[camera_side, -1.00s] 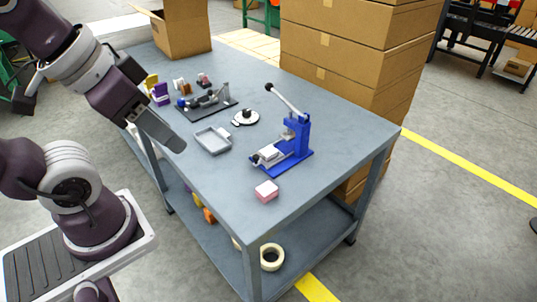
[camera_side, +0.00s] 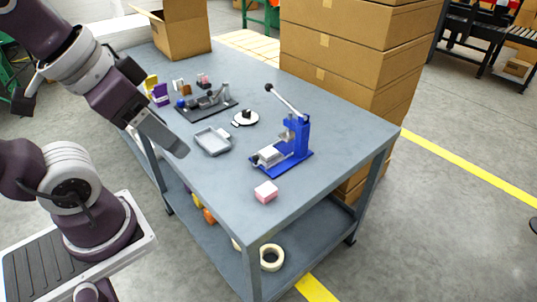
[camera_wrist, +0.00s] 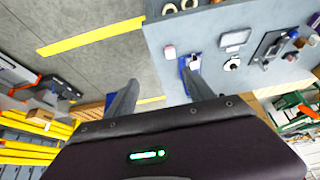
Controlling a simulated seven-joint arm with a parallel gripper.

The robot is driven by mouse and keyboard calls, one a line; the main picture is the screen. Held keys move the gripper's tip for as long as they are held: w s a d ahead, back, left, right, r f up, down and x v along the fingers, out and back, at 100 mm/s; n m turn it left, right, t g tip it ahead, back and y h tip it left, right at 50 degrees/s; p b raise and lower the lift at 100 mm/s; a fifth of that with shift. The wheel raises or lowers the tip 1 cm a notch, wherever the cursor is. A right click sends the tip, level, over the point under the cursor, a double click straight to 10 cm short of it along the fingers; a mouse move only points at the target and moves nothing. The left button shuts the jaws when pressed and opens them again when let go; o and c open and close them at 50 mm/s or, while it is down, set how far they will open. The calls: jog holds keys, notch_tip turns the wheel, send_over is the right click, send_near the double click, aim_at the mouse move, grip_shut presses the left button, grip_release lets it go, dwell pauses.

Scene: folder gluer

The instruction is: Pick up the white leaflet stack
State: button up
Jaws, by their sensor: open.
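A small whitish block (camera_side: 268,155), perhaps the white leaflet stack, sits on the bed of the blue lever press (camera_side: 296,150). It also shows as a pale patch (camera_wrist: 194,64) on the press in the wrist view. The picture is too small to make out single sheets. My gripper (camera_side: 180,150) is to the left of the press, above the table's left edge, and apart from everything on the table. In the wrist view my gripper (camera_wrist: 160,77) is open, its fingers wide apart with nothing between them.
A grey tray (camera_side: 212,147), a round white base (camera_side: 246,119) and a dark fixture board (camera_side: 207,104) stand farther back. Tall cartons (camera_side: 340,50) are behind the table.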

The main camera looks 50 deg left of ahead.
jog(key=w+a+f+n+y, duration=0.1)
jog(key=w+a+f+n, duration=0.45)
jog(key=w, duration=0.45)
jog(key=w+a+f+n, duration=0.5)
jog(key=w+f+n, duration=0.15)
jog(key=w, duration=0.35)
jog(key=n+t+h, duration=0.2)
jog(key=n+t, duration=0.5)
jog(key=n, duration=1.4)
send_near(269, 151)
jog(key=shift+w+d+f, duration=0.35)
jog(key=shift+w+d, duration=0.05)
jog(key=shift+w, duration=0.05)
jog(key=shift+a+n+t+y, duration=0.3)
jog(key=shift+n+y, duration=0.1)
jog(key=shift+n, duration=0.7)
jog(key=shift+w+a+f+n, duration=0.1)
jog(key=shift+a+f+n, duration=0.05)
jog(key=shift+n, duration=0.25)
jog(key=x, duration=0.6)
jog(key=shift+w+d+f, duration=0.2)
jog(key=shift+w+d, duration=0.1)
jog(key=shift+d, duration=0.05)
grip_shut()
